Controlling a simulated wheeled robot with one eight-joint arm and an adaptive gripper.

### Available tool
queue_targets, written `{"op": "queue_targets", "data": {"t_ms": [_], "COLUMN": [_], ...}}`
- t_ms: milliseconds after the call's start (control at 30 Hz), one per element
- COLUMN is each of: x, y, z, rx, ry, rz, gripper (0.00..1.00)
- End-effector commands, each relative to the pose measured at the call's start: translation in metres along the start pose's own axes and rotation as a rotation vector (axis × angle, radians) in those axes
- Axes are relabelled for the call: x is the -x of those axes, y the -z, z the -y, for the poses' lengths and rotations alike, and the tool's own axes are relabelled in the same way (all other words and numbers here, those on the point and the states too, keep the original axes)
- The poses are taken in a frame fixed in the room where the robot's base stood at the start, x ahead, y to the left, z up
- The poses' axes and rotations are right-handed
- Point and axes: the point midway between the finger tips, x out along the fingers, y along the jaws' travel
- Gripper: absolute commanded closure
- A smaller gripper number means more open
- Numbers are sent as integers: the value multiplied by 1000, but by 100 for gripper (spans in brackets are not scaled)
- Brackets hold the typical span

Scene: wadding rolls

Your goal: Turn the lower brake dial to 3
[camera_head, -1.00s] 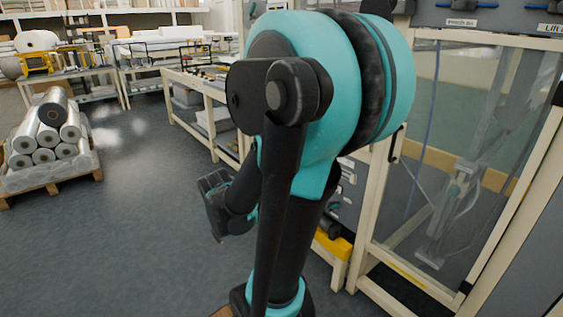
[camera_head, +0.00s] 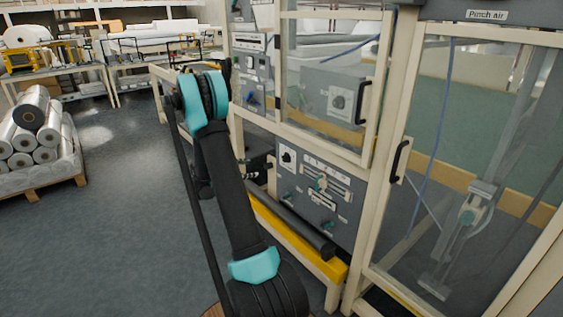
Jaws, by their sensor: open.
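A grey control panel (camera_head: 318,205) sits low in the machine frame, with a round dial on a white plate (camera_head: 287,157) at its upper left. The labels and numbers are too small to read, so I cannot tell for sure which is the lower brake dial. My gripper (camera_head: 267,164) shows partly, small and dark, past the right side of my arm. It is open, just left of the low panel and near its upper-left dial. Contact cannot be made out.
A dark roller (camera_head: 292,226) and a yellow beam (camera_head: 300,238) run below the panel. Door handles (camera_head: 363,103) (camera_head: 399,160) stick out from the clear doors. Wrapped rolls (camera_head: 36,135) lie on a pallet at left. The floor between is clear.

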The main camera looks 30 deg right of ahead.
Motion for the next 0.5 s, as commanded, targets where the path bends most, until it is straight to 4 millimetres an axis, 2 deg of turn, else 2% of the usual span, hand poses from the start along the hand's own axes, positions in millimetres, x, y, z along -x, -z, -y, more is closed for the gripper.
{"op": "queue_targets", "data": {"t_ms": [33, 200, 500], "x": [-12, -40, -60], "y": [9, 28, 45], "z": [-6, -16, -18], "rx": [54, 243, 411], "ry": [-6, -15, 1], "rz": [46, 203, 346], "gripper": [45, 45, 45]}}
